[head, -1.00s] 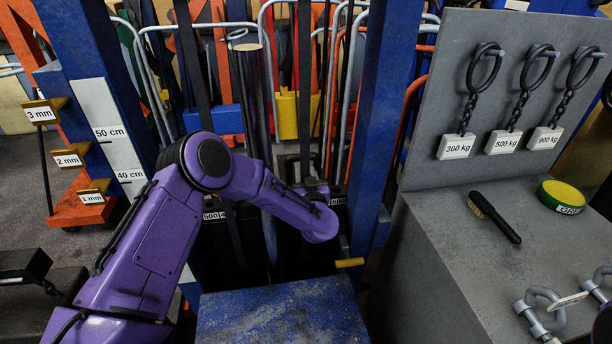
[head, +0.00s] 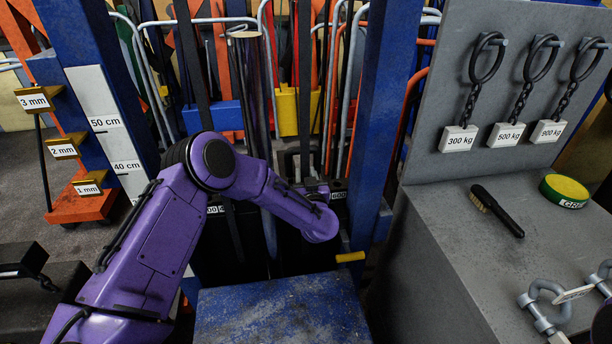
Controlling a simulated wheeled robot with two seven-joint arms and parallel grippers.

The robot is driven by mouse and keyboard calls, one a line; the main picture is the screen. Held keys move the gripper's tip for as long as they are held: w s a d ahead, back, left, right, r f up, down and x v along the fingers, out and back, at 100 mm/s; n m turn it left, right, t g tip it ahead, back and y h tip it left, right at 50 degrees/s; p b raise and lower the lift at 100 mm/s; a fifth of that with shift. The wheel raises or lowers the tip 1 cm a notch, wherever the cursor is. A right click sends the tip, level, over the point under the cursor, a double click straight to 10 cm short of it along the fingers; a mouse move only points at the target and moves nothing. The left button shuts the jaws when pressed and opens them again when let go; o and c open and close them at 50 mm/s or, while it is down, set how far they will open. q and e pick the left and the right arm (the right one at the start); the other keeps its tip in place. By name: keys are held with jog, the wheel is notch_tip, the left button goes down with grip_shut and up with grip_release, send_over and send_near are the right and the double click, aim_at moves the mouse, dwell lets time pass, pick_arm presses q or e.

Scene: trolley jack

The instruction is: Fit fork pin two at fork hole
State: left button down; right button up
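My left arm (head: 225,190) is purple and reaches in from the left. It bends at the elbow, and its wrist end is in front of the dark stack between the blue uprights. The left gripper's fingers are hidden behind the wrist, so I cannot see whether they hold anything. A small yellow bar (head: 350,257) sticks out beside the right blue upright, just below and right of the wrist. I cannot tell whether it is a fork pin. I can make out no fork hole. My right gripper is not in view.
A blue platform (head: 283,312) is at bottom centre. Blue uprights (head: 383,100) stand left and right of the dark stack. The grey bench (head: 470,255) at right carries a brush (head: 497,211), a green-yellow tin (head: 565,190) and shackles (head: 543,303). Chains with weight tags (head: 459,139) hang above it.

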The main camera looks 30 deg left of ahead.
pick_arm(q)
jog(key=shift+f+b, duration=0.7)
jog(key=shift+f, duration=0.4)
jog(key=c, duration=0.7)
grip_release()
jog(key=b+v, duration=0.1)
jog(key=v, duration=0.9)
jog(key=shift+s+d+b, duration=0.25)
jog(key=shift+b, duration=0.1)
jog(key=shift+r, duration=0.15)
